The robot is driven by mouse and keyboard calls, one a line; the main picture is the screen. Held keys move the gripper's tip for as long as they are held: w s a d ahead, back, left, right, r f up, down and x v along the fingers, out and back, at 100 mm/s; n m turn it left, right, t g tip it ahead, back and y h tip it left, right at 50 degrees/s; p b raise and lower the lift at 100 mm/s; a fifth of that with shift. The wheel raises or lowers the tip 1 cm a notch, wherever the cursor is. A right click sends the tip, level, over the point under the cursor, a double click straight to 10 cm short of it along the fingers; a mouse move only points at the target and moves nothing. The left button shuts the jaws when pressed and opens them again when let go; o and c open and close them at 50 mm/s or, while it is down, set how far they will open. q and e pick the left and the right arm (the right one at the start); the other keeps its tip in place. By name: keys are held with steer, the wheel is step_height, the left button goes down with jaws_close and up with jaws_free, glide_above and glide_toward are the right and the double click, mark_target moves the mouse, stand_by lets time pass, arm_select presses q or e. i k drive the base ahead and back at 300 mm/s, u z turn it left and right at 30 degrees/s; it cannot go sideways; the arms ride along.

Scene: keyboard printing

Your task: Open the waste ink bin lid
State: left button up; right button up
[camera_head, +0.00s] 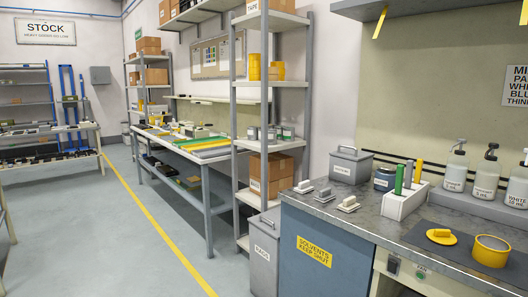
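A grey lidded bin (350,166) stands on the back of the grey counter, against the wall. Its lid is shut and has a handle on top. Its white front label is too small to read for sure, so I cannot confirm it is the waste ink bin. A taller grey bin (264,262) stands on the floor at the counter's left end. Its label seems to read "RAGS", and its top looks closed. Neither of my grippers is in view.
A shelf rack (240,130) stands left.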

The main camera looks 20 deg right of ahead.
mark_target(351, 153)
steer(key=u, duration=2.4)
steer(key=i, duration=0.15)
steer(key=z, duration=1.75)
steer(key=i, duration=1.9)
steer(key=z, duration=0.8)
